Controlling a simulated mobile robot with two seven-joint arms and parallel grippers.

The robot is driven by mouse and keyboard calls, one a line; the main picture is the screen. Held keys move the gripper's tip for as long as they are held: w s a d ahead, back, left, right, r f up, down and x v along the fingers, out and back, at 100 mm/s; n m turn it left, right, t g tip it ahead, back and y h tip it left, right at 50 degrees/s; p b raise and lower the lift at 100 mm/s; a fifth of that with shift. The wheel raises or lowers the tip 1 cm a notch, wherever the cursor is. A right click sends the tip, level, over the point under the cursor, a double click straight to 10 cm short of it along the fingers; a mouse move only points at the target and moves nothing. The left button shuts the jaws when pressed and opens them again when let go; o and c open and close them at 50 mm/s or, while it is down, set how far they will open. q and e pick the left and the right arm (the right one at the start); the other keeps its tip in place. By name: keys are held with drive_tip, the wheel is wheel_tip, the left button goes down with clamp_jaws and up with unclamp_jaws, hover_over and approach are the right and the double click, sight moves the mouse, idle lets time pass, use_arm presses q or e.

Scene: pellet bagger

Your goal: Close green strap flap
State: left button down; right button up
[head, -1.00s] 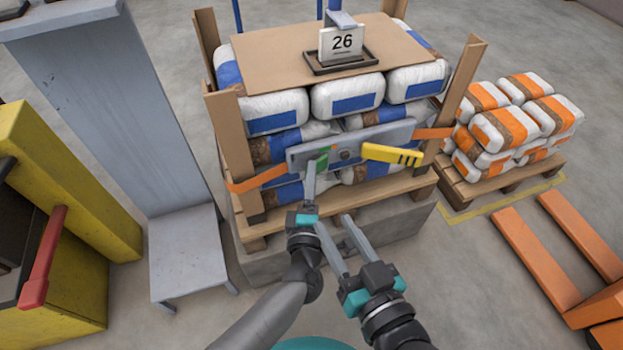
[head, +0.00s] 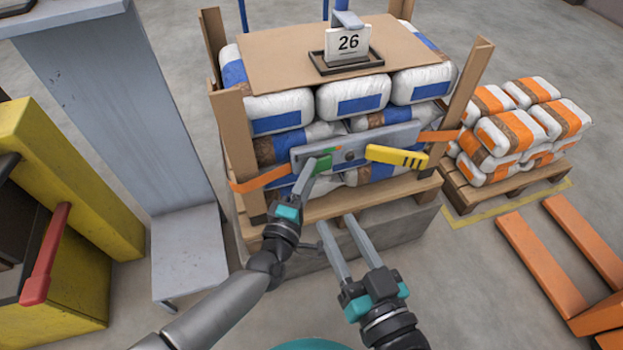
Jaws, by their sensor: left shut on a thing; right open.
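The green strap flap (head: 323,163) sits on the left part of a grey buckle plate (head: 378,138) across the front of the bag stack. My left gripper (head: 308,176) is shut on the green flap, and its fingers hide part of it. A yellow handle with black stripes (head: 397,156) sticks out at the right of the plate. An orange strap (head: 260,180) runs from the plate around the corner posts on both sides. My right gripper (head: 337,236) is open and empty, below the plate in front of the pallet edge.
White and blue bags (head: 284,110) are stacked on a wooden pallet (head: 400,190) between cardboard corner posts (head: 233,140). A card reading 26 (head: 347,42) stands on top. A yellow machine with a red lever (head: 45,255) is at left. Orange-banded bags (head: 530,125) and orange forks (head: 545,260) are at right.

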use_arm(q)
drive_tip(key=shift+r, duration=0.1)
drive_tip(key=shift+c, duration=1.2)
unclamp_jaws()
drive_tip(key=shift+s, duration=0.1)
drive_tip(key=p+v, duration=0.4)
drive_tip(key=v, duration=1.1)
drive_tip(key=shift+p, duration=0.3)
use_arm(e)
drive_tip(key=s+d+f+g+h, duration=0.1)
drive_tip(key=d+f+g+h, duration=0.2)
drive_tip(key=d+g, duration=0.4)
drive_tip(key=shift+f+n+g+h, duration=0.2)
drive_tip(key=shift+n+g+h, duration=0.1)
drive_tip(key=shift+g+h, duration=0.2)
